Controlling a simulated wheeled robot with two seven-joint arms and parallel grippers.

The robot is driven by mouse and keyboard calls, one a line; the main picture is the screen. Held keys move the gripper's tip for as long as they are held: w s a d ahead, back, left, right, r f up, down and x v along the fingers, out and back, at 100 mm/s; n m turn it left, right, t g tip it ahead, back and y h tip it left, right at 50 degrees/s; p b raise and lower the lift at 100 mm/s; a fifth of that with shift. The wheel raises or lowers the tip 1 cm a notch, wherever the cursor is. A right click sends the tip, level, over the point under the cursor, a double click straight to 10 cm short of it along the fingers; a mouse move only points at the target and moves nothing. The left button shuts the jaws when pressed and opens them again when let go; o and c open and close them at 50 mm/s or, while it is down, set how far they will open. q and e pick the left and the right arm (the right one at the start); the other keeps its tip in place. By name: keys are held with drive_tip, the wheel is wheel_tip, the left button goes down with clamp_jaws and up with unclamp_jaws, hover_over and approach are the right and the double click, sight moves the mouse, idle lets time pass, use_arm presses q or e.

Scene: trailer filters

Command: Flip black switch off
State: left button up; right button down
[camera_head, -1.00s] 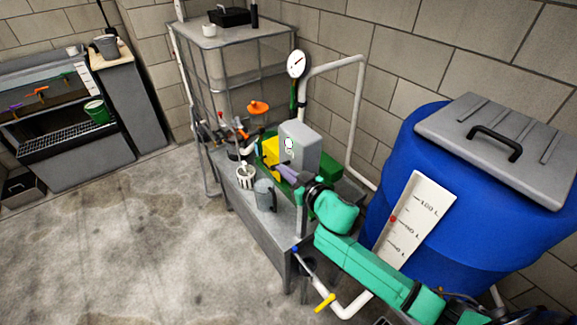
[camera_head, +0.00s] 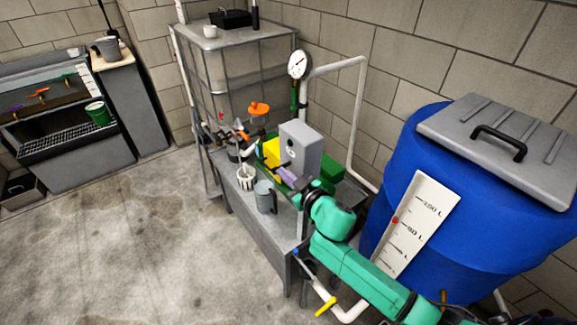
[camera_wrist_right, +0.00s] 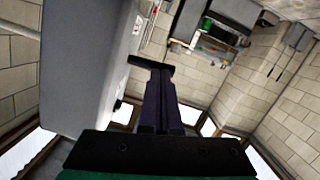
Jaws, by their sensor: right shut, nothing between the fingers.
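A grey box (camera_head: 301,147) stands on the metal bench, with a small round dark fitting (camera_head: 290,145) on its front face. It also fills the left of the right wrist view (camera_wrist_right: 85,60). My right gripper (camera_head: 284,174), with purple fingers, is in front of the box's lower part. In the right wrist view the gripper (camera_wrist_right: 158,85) is shut with nothing between its fingers, beside the box face. A dark bar (camera_wrist_right: 150,67) lies across the fingertips there; I cannot tell whether it is the black switch or whether they touch. My left gripper is out of view.
A grey jug (camera_head: 265,197) and a white cup (camera_head: 246,178) stand on the bench by my right arm. A blue barrel (camera_head: 440,250) is to the right. A pressure gauge (camera_head: 299,65) and white pipe rise behind.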

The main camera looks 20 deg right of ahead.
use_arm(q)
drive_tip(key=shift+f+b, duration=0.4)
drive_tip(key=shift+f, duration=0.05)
use_arm(e)
drive_tip(key=shift+f+n+h, duration=0.3)
drive_tip(key=shift+n, duration=0.4)
idle(1.4)
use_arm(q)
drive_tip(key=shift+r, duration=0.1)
use_arm(e)
drive_tip(key=shift+r, duration=0.1)
idle(0.3)
